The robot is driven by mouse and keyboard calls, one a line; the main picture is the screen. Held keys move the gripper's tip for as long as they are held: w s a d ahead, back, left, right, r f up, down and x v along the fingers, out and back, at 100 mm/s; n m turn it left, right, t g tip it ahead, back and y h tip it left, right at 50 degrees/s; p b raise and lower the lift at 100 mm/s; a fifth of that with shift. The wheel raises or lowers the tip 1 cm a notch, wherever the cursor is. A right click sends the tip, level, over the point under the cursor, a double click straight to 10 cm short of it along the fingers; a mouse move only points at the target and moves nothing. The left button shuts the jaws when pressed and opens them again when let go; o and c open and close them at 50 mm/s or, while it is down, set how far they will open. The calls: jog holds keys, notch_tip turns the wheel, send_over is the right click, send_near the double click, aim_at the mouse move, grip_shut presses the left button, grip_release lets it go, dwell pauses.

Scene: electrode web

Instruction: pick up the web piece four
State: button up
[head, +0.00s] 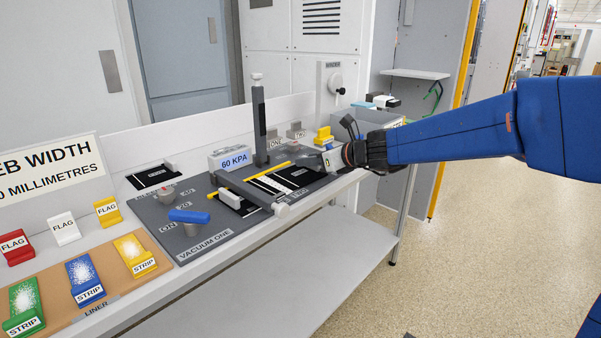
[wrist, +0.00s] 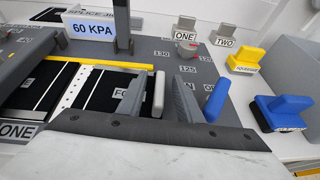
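Web piece four is a black piece with a partly hidden label that reads "FO" (wrist: 122,92), lying on the grey splice table. A white upright grip (wrist: 158,94) stands at its right end. My gripper (wrist: 160,88) is open, with one finger to each side of the white grip; a gap shows beside the grip, and I cannot tell whether either finger touches it. The fingers and wrist body hide part of the piece. In the head view my gripper (head: 316,161) is low over the far right end of the table, and piece four is mostly hidden there.
A blue lever (wrist: 216,100) stands just right of my gripper. The dark post (head: 259,125) and the "60 KPA" display (head: 231,158) are behind the web. Blocks ONE (wrist: 186,31) and TWO (wrist: 223,36), a yellow block (wrist: 246,61) and a blue block (wrist: 283,110) stand at right.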

grip_shut()
